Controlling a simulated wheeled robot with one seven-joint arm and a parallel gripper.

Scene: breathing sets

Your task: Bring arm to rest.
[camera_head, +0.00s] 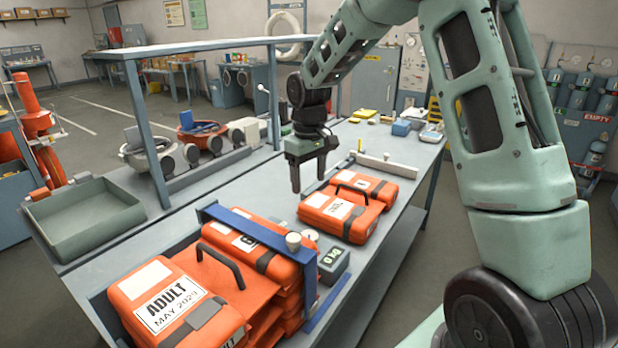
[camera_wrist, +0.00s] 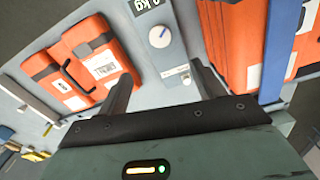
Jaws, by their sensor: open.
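My gripper (camera_head: 309,178) hangs open and empty above the workbench (camera_head: 330,262), pointing down, a little behind and left of a pair of orange cases (camera_head: 340,215) in the head view. In the wrist view my gripper's two fingers (camera_wrist: 165,95) stand apart with nothing between them. My green arm reaches in from the right of the head view, bent at the elbow.
A grey tray (camera_head: 95,215), a raised rail (camera_head: 200,46) and small items (camera_head: 400,128) also occupy the bench.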

